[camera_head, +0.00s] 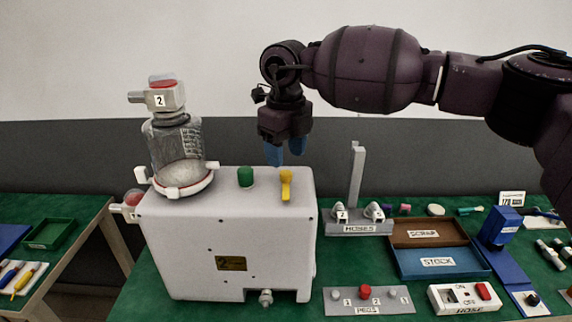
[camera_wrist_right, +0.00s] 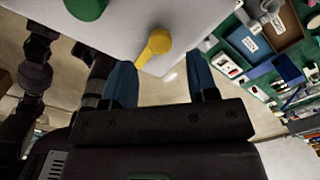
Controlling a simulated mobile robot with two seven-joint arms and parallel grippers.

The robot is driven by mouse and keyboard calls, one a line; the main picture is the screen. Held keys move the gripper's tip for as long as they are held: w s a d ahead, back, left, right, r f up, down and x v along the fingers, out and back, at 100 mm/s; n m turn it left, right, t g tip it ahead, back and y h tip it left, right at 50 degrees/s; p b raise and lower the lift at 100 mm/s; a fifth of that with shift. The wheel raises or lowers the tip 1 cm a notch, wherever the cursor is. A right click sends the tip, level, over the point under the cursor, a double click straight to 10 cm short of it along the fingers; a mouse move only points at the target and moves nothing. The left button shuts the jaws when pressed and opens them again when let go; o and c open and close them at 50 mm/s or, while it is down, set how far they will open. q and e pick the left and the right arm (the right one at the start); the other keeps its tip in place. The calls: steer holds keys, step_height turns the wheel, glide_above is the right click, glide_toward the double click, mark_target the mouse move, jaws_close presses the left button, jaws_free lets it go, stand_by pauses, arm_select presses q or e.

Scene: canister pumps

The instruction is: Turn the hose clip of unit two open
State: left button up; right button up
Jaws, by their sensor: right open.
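Unit two is a white box (camera_head: 235,245) with a clear canister (camera_head: 178,150) on top, its head labelled 2 (camera_head: 160,100). A yellow turning lever (camera_head: 286,184) stands on the box top beside a green knob (camera_head: 246,177). No label marks the hose clip; the yellow lever is the only lever-shaped part I see there. My right gripper (camera_head: 286,156) is open and points down just above the yellow lever. In the right wrist view the lever (camera_wrist_right: 156,44) shows between and beyond the blue fingertips (camera_wrist_right: 160,78), with nothing held. My left gripper is out of view.
Right of the unit are a HOSES stand (camera_head: 358,228) with an upright post, a PEGS plate (camera_head: 368,301), a brown SCRAP tray (camera_head: 425,233), a blue STOCK tray (camera_head: 438,263) and an ON/OFF switch box (camera_head: 465,298). A second table with tools is at far left.

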mark_target(286, 172)
step_height(286, 172, up, 7)
steer(key=shift+f, duration=0.2)
stand_by(0.4)
